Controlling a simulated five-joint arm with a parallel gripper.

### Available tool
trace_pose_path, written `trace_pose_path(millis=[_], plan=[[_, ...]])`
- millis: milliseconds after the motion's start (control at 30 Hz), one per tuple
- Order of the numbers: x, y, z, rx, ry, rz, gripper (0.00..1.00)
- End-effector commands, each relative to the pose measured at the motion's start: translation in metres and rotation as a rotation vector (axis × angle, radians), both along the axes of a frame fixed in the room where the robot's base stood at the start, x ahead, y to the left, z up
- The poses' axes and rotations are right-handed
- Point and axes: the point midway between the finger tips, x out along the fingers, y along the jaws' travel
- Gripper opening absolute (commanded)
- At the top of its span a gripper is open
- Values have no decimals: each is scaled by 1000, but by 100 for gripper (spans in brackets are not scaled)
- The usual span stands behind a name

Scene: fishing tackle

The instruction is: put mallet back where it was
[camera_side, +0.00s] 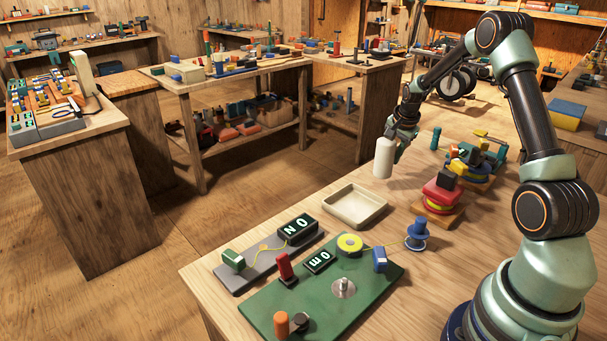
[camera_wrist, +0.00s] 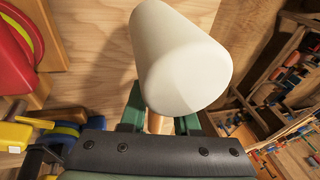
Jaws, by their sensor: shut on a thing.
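The mallet has a thick off-white cylindrical head (camera_side: 383,157), seen near the table's far edge in the side view. In the wrist view, the head (camera_wrist: 183,58) fills the top middle, and a short piece of tan handle (camera_wrist: 157,123) shows below it. My gripper (camera_side: 397,148) is shut on the handle, with its green fingers on both sides of it in the wrist view (camera_wrist: 158,118). The head appears roughly upright and held above the table. Most of the handle is hidden by the head and the fingers.
A shallow cream tray (camera_side: 355,222) lies left of and nearer than the mallet. A red and yellow stack (camera_side: 441,196) on a wooden base and a blue spool-like piece (camera_side: 417,236) stand nearby. A green board (camera_side: 370,294) with fittings lies in front.

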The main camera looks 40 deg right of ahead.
Motion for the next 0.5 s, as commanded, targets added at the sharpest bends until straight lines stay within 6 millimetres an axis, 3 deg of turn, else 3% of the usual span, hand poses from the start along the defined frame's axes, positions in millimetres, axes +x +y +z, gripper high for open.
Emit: trace_pose_path(millis=[300,500], plan=[[0,0,-39,1,1,0,0],[0,0,-42,-1,-1,0,0]])
